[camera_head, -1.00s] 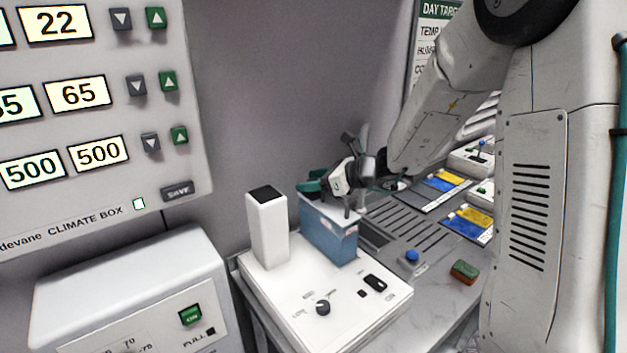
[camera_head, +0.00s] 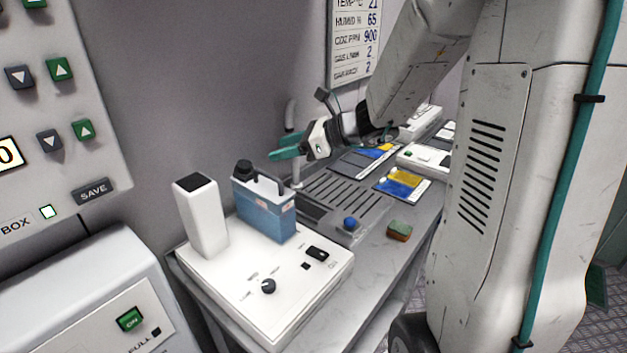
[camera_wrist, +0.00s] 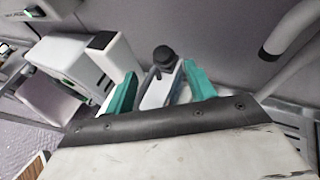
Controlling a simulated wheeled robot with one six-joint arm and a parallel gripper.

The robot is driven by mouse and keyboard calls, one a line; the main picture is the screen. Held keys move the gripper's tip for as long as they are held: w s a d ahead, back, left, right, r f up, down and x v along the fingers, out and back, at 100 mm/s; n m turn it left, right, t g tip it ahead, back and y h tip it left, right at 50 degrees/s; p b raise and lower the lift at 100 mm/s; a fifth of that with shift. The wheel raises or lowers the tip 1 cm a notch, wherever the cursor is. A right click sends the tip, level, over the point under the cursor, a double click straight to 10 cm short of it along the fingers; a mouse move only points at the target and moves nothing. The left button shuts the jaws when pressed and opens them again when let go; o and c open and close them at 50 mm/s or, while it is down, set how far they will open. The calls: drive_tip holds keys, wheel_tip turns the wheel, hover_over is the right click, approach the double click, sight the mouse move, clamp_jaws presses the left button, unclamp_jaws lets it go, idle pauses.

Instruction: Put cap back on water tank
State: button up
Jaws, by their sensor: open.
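The water tank (camera_head: 265,213) is a blue, see-through box with a pale top and a dark handle, standing on a white base unit. A black cap (camera_head: 243,168) sits on the tank's top at its left end. In the wrist view the cap (camera_wrist: 164,57) shows beyond and between my fingertips, with part of the tank (camera_wrist: 160,90) below it. My gripper (camera_head: 284,148), with teal fingers, is open and empty, behind and to the right of the tank, apart from the cap. In the wrist view my gripper (camera_wrist: 163,80) has its two fingers spread. I cannot tell how tightly the cap is seated.
A white tower (camera_head: 203,217) with a dark top stands left of the tank on the base unit (camera_head: 290,285). A slotted grey tray (camera_head: 345,200), a green-and-brown sponge (camera_head: 399,231) and blue-yellow cards (camera_head: 403,185) lie to the right. A grey post (camera_head: 294,130) rises behind my gripper.

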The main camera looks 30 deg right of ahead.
drive_tip(key=s+a+r+n+g+h, duration=0.1)
drive_tip(key=s+a+n+g, duration=0.35)
drive_tip(key=s+n, duration=0.4)
drive_tip(key=s+a+r+n+g+h, duration=0.1)
drive_tip(key=s+a+n+g, duration=0.2)
drive_tip(key=s+a+n, duration=0.5)
drive_tip(key=s+d+n+h, duration=0.7)
drive_tip(key=s+n, duration=0.3)
drive_tip(key=s, duration=0.3)
drive_tip(key=shift+s+d+f+h, duration=0.25)
drive_tip(key=shift+d+h, duration=0.15)
drive_tip(key=shift+d, duration=0.15)
drive_tip(key=shift+g, duration=0.25)
